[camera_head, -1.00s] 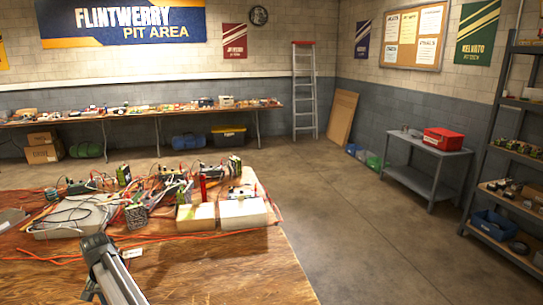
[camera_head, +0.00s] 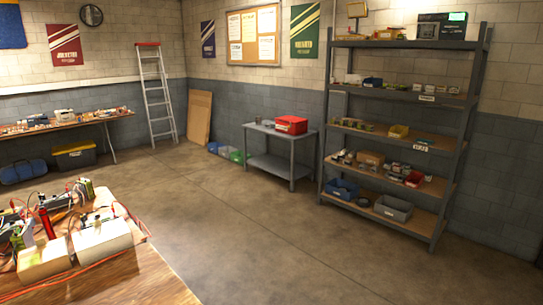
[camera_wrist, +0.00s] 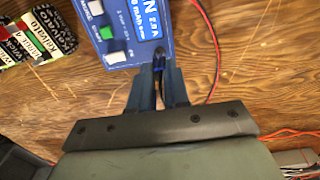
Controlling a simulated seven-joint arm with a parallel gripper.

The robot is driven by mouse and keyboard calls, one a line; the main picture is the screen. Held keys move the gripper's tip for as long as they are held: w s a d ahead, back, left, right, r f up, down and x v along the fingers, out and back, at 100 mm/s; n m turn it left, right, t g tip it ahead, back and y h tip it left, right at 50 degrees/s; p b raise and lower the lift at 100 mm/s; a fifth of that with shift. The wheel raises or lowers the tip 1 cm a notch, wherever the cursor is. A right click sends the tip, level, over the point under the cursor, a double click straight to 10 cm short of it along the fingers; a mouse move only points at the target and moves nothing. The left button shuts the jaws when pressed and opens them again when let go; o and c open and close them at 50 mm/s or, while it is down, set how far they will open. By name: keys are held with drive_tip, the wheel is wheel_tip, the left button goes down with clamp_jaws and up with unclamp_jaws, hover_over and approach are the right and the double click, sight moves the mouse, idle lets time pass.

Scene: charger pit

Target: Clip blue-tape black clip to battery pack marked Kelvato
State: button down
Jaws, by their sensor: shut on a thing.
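In the wrist view my gripper (camera_wrist: 158,85) is shut on a small black clip (camera_wrist: 158,68) with some blue on it. Most of the clip is hidden between the fingers. The fingertips are at the lower edge of a blue charger (camera_wrist: 145,52) with white buttons and one green button. A battery pack marked Kelvato (camera_wrist: 35,50), with green, black and white parts, lies at the upper left of the wrist view, apart from my gripper. It is cut off by the frame edge. My gripper is outside the head view.
A red wire (camera_wrist: 217,55) curves right of the charger over the wooden tabletop (camera_wrist: 265,80). In the head view, white boxes (camera_head: 103,243) and cluttered gear sit on the table at lower left. A shelf rack (camera_head: 425,224) stands at right. The floor between (camera_head: 255,235) is clear.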

drive_tip(key=shift+r, duration=0.15)
drive_tip(key=shift+r, duration=1.6)
drive_tip(key=shift+r, duration=0.55)
wheel_tip(320, 180, up, 4)
drive_tip(key=w+d, duration=0.4)
drive_tip(key=d, duration=0.3)
drive_tip(key=w+d, duration=0.4)
drive_tip(key=d, duration=0.3)
drive_tip(key=shift+w, duration=0.25)
drive_tip(key=shift+f, duration=0.2)
drive_tip(key=shift+f, duration=3.3)
